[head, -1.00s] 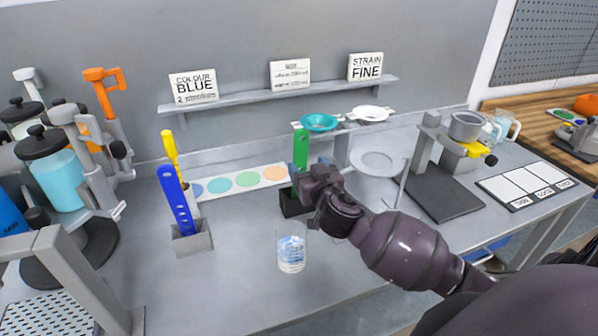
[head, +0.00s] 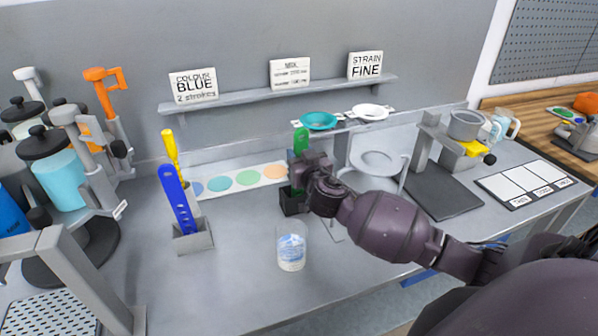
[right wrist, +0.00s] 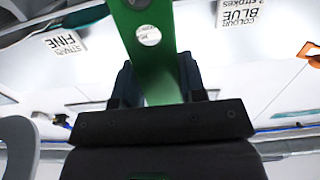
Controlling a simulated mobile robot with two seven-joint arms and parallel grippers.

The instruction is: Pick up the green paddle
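The green paddle (head: 300,141) stands upright in a small black holder (head: 290,203) on the bench. Only its upper part shows in the head view; my gripper covers the rest. My right gripper (head: 305,172) is at the paddle, just above the holder. In the right wrist view the green paddle (right wrist: 152,60), with a round hole, runs between the two fingers of my right gripper (right wrist: 162,85). The fingers lie close along both its sides; whether they press on it I cannot tell. My left gripper is not in view.
A blue paddle (head: 177,200) and a yellow paddle (head: 171,150) stand to the left, the blue one in a grey holder (head: 193,239). A clear glass (head: 291,248) stands in front of my right gripper. A colour strip (head: 234,180) lies behind.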

